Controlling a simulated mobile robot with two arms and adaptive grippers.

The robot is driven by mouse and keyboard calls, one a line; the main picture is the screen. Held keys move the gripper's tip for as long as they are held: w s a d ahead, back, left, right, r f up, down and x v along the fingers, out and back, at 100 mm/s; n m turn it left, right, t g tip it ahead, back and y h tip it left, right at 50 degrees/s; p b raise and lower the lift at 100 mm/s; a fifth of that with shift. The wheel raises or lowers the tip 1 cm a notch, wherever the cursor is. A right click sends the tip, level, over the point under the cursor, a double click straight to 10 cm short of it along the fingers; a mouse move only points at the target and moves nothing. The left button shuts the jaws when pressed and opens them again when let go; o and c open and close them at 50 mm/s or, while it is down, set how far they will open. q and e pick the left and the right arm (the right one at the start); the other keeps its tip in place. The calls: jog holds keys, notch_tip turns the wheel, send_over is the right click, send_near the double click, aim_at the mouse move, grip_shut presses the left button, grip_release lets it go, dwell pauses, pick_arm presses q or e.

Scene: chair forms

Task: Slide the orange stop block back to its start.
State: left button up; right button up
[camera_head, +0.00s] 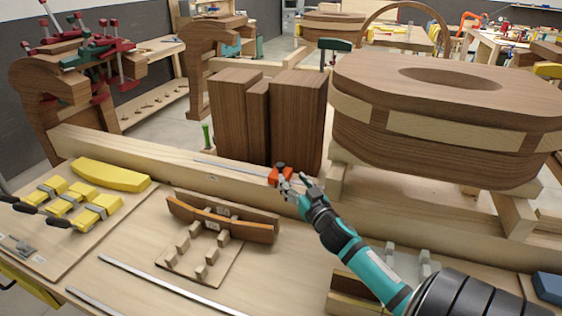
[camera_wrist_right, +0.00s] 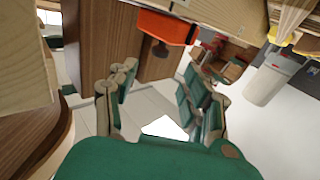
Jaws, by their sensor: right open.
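The orange stop block (camera_head: 273,176) sits on the long wooden beam, at the right end of a thin metal rail (camera_head: 232,168) as far as I can see. My right gripper (camera_head: 296,184) is open and empty, close beside the block on its right and near side. In the right wrist view the orange block (camera_wrist_right: 166,27) lies beyond the open fingers (camera_wrist_right: 158,98), with a dark knob on it. It is not between the fingers; I cannot tell whether a fingertip touches it. My left gripper is not in view.
Tall dark wood blocks (camera_head: 297,112) stand behind the beam (camera_head: 140,157). A large wooden chair form (camera_head: 440,145) rises at the right. Bare bench top shows at the front middle.

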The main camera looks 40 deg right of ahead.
aim_at(282, 167)
jog(key=p+x, duration=0.1)
jog(key=x, duration=0.5)
jog(key=shift+s+d+r, duration=0.1)
jog(key=shift+r, duration=0.05)
jog(key=shift+x, duration=1.1)
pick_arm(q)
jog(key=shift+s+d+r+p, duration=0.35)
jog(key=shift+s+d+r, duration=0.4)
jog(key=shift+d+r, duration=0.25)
pick_arm(e)
jog(key=shift+w+d, duration=0.15)
jog(key=shift+w, duration=0.55)
grip_shut()
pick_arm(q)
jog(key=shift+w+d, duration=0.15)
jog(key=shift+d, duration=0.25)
